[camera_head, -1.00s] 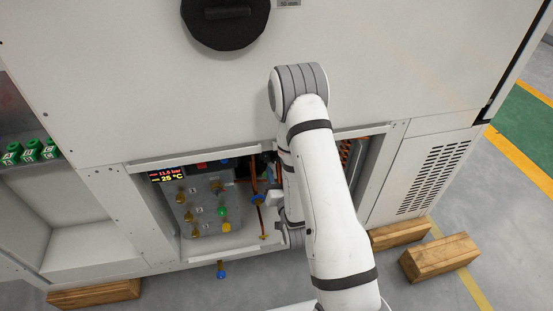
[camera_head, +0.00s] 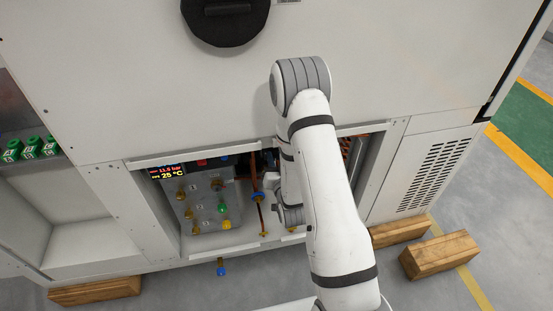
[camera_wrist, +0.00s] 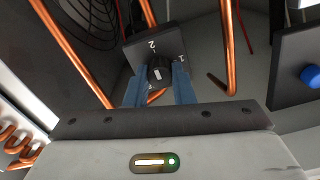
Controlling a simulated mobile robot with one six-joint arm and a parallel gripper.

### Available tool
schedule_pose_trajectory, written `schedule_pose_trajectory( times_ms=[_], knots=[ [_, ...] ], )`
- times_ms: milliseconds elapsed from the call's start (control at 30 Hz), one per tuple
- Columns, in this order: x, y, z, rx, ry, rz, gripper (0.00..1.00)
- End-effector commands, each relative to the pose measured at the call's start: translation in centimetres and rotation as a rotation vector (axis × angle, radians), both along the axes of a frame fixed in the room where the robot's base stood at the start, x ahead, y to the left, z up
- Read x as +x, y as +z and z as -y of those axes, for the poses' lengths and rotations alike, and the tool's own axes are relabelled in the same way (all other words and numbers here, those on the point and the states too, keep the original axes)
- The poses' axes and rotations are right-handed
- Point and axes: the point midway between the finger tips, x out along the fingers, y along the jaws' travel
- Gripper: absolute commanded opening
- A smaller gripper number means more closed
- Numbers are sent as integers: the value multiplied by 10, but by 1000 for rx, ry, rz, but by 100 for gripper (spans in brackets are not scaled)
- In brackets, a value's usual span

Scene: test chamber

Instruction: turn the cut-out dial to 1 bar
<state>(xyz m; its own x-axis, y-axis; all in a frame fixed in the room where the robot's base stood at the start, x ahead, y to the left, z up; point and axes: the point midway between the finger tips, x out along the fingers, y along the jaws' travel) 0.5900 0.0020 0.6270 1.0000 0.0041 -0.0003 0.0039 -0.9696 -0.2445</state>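The cut-out dial is a dark square plate (camera_wrist: 150,46) with white numerals, a "2" at its top and a "1" at its right. Its black knob (camera_wrist: 157,72) carries a white pointer mark. My gripper (camera_wrist: 159,82) is in front of it, with its two blue fingers on either side of the knob. The fingers stand apart and look open; whether they touch the knob is not clear. In the head view my arm hides the dial and the fingers inside the lower opening of the cabinet.
Copper pipes (camera_wrist: 74,50) run close on both sides of my gripper. A dark box with a blue knob (camera_wrist: 310,76) is at the right. In the head view, a valve panel (camera_head: 207,205) and a small bar and °C display (camera_head: 167,171) are left of my arm.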

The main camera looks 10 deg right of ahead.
Motion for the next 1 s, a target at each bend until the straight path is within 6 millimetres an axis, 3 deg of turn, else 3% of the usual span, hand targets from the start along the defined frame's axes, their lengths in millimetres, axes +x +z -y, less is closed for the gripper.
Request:
schedule_pose_trajectory(
  times_ms=[233, 667, 1000],
  knots=[
    [0, 0, 0, 0, -1, 0, 0],
    [0, -3, 1, 99, -1, 1, 0],
    [0, -6, 2, 383, -1, 3, 0]
  ],
)
